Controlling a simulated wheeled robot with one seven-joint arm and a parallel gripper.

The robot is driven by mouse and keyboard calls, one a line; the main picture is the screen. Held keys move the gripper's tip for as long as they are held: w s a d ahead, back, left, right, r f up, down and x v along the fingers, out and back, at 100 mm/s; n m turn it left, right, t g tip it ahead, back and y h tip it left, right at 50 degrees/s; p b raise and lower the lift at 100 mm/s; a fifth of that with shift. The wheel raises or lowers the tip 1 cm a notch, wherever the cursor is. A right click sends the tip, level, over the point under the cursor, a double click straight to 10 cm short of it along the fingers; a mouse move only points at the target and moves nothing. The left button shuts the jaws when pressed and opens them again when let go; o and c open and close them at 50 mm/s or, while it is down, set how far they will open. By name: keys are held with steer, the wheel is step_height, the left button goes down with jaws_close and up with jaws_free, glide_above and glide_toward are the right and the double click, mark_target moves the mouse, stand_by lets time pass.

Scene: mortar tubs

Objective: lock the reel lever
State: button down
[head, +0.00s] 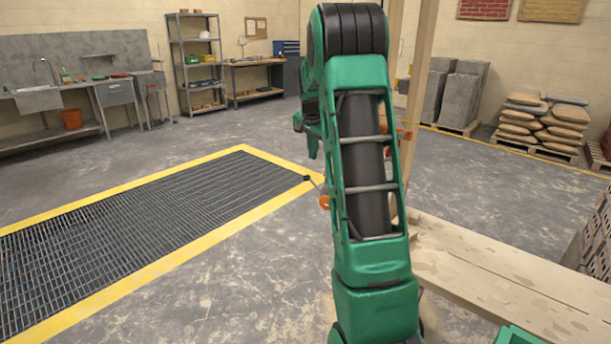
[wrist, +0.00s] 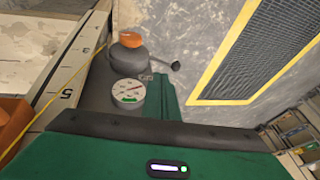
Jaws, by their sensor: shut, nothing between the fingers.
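A thin lever with a black knob (head: 307,178) sticks out left of my arm in the head view, beside an orange cap (head: 324,202). In the wrist view the lever's black knob (wrist: 175,66) stands to the right of a grey housing that carries the orange cap (wrist: 131,40) and a round dial (wrist: 128,92). My gripper (head: 312,150) points down behind my arm, above and apart from the knob in the head view. It is shut and empty. My arm hides most of the reel, and I cannot tell the lever's lock state.
A wooden post (head: 420,75) rises behind my arm, and a wooden bench (head: 500,275) lies at the right. A yellow-edged floor grating (head: 130,220) is at the left. In the wrist view, a numbered scale (wrist: 68,95) runs beside the housing. Open floor surrounds the grating.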

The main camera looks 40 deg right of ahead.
steer(key=shift+m, duration=0.4)
steer(key=w+d, duration=0.1)
steer(key=w+d+f, duration=0.1)
steer(key=d, duration=0.1)
steer(key=shift+w+f, duration=0.1)
steer(key=shift+w, duration=0.2)
glide_toward(309, 178)
step_height(309, 178, down, 3)
steer(key=s+d, duration=0.1)
steer(key=d, duration=0.1)
steer(key=shift+w+a+f, duration=0.1)
steer(key=shift+w+f, duration=1.05)
steer(key=shift+w, duration=0.05)
